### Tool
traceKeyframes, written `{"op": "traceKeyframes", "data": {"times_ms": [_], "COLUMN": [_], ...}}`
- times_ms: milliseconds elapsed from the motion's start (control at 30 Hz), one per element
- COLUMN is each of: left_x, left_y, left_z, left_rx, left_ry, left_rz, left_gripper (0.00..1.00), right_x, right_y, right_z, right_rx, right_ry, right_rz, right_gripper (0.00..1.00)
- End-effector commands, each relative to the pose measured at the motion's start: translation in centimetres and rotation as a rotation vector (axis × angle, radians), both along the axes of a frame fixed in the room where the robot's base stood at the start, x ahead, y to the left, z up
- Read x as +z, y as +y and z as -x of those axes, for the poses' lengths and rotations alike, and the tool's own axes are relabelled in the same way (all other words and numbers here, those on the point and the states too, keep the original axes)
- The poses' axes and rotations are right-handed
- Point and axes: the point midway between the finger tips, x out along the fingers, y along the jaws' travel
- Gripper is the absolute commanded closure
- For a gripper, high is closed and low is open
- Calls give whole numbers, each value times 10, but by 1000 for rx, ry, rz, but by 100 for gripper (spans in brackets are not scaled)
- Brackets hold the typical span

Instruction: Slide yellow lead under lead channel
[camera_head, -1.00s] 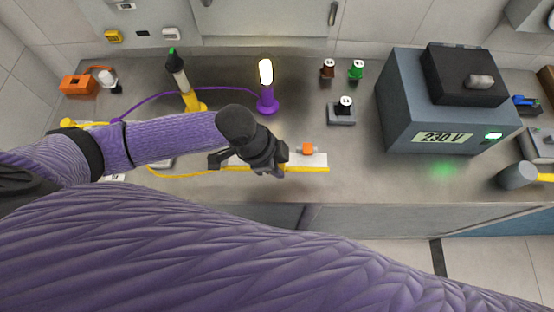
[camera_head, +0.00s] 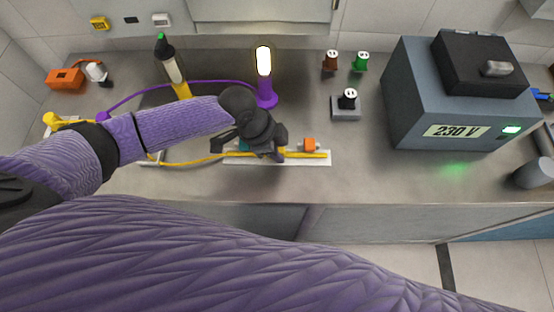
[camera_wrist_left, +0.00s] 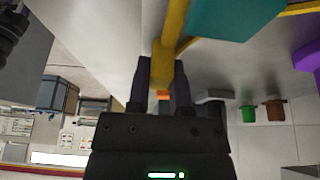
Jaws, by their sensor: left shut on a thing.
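The yellow lead (camera_head: 195,162) runs from the left along the worktop to my left gripper (camera_head: 268,152), and a straight yellow length shows to its right over a white strip (camera_head: 318,160). The strip looks like the base of the lead channel. An orange block (camera_head: 310,145) and a partly hidden teal block (camera_head: 243,145) are on it. In the left wrist view my left gripper (camera_wrist_left: 163,75) is shut on the yellow lead (camera_wrist_left: 173,35), with the teal block (camera_wrist_left: 235,15) close beside. Whether the lead is under any part of the channel is hidden. My right gripper is out of view.
A grey socket block (camera_head: 346,110) and a large 230 V unit (camera_head: 435,110) stand to the right.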

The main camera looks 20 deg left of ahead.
Motion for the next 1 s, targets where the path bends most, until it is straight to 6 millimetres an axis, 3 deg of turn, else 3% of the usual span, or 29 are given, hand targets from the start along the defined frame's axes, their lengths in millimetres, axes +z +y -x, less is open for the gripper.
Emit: {"op": "traceKeyframes", "data": {"times_ms": [900, 933, 1000], "left_x": [-2, -2, -2], "left_y": [2, 2, 2], "left_z": [-8, -8, -8], "left_rx": [0, 0, 0], "left_ry": [0, 0, 0], "left_rz": [1, 1, 0], "left_gripper": [100, 68, 53], "right_x": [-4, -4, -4], "right_y": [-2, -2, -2], "right_z": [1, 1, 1], "right_rx": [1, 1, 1], "right_ry": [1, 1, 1], "right_rz": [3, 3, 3], "right_gripper": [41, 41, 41]}}
